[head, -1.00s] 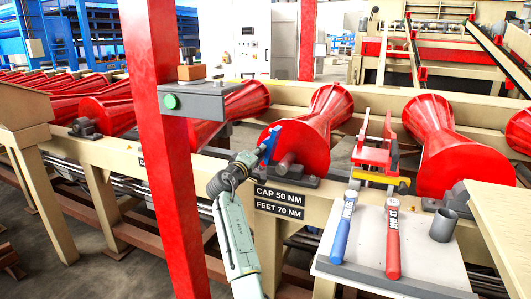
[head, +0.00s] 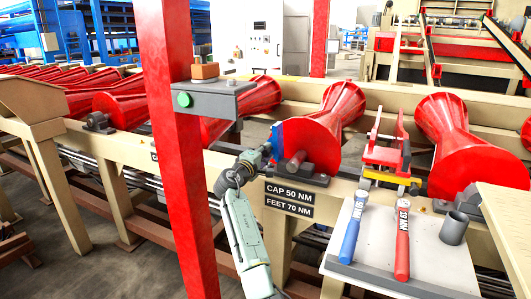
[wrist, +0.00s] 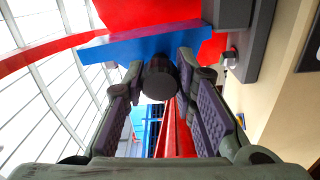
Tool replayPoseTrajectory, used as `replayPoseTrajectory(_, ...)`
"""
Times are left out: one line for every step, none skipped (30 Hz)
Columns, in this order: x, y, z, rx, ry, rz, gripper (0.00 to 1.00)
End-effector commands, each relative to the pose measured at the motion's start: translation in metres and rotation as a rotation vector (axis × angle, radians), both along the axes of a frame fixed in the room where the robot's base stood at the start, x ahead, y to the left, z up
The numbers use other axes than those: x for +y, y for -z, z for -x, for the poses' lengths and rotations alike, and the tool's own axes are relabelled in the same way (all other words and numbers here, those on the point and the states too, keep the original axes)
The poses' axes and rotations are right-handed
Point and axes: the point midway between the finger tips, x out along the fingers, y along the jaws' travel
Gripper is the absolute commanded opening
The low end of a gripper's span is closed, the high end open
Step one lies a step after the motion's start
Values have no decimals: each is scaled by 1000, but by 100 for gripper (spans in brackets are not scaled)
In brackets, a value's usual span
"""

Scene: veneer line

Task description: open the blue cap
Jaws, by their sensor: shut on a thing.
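The blue cap (head: 277,138) stands raised and nearly upright, just left of the grey shaft end (head: 295,160) of a red roller. In the wrist view it is a long blue bar (wrist: 125,46) across the top. A dark round knob (wrist: 160,78) sits in front of the bar, between my fingertips. My gripper (head: 265,149) reaches the cap from the left and is shut on this knob, with a finger on each side (wrist: 160,75). The fingertips' contact is partly hidden by the knob in the wrist view and too small to see in the head view.
A red post (head: 176,140) with a grey button box (head: 205,97) stands left of my arm. A white tray (head: 440,270) at the right holds a blue wrench (head: 353,230), a red wrench (head: 402,240) and a grey cup (head: 453,228). A red stand (head: 386,157) sits behind the tray.

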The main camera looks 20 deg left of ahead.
Motion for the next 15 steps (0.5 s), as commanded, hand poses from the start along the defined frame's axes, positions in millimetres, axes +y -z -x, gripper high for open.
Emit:
replayPoseTrajectory(3,-1,1,-2,-7,-2,0)
replayPoseTrajectory(3,-1,1,-2,-7,-2,0)
replayPoseTrajectory(3,-1,1,-2,-7,-2,0)
replayPoseTrajectory(3,-1,1,-2,-7,-2,26)
replayPoseTrajectory(3,-1,1,-2,-7,-2,28)
replayPoseTrajectory(3,-1,1,-2,-6,-2,31)
replayPoseTrajectory(3,-1,1,-2,-6,-2,33)
replayPoseTrajectory(2,-1,1,-2,-5,-2,35)
replayPoseTrajectory(2,-1,1,-2,-5,-2,38)
replayPoseTrajectory(2,-1,1,-1,-4,-2,40)
replayPoseTrajectory(2,0,1,-1,-4,-2,42)
replayPoseTrajectory(1,0,1,0,-3,-2,44)
replayPoseTrajectory(1,0,1,0,-3,-2,46)
replayPoseTrajectory(1,0,0,0,-3,-2,46)
replayPoseTrajectory(1,0,0,0,-3,-2,46)
